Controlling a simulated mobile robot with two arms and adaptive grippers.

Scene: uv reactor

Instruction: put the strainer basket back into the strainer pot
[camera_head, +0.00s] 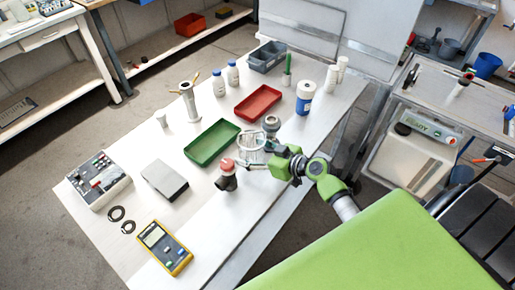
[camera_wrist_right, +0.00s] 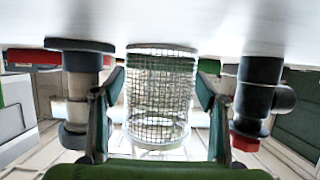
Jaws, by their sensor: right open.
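The strainer basket, an upright wire-mesh cylinder (camera_head: 251,143), stands on the white table. In the right wrist view the basket (camera_wrist_right: 160,90) is between the two fingers of my right gripper (camera_wrist_right: 153,97), with a gap visible on both sides. My right gripper (camera_head: 264,160) is open and reaches in from the right. A grey flanged metal fitting (camera_head: 271,124) stands just behind the basket. A dark branched body with a red top (camera_head: 227,176) stands in front of it. I cannot tell which of them, if either, is the strainer pot. My left gripper is not in view.
A green tray (camera_head: 212,142) and a red tray (camera_head: 257,103) lie close by. A grey box (camera_head: 164,180), a yellow meter (camera_head: 164,247) and black rings (camera_head: 117,213) lie at the near left. Bottles (camera_head: 219,82) stand behind.

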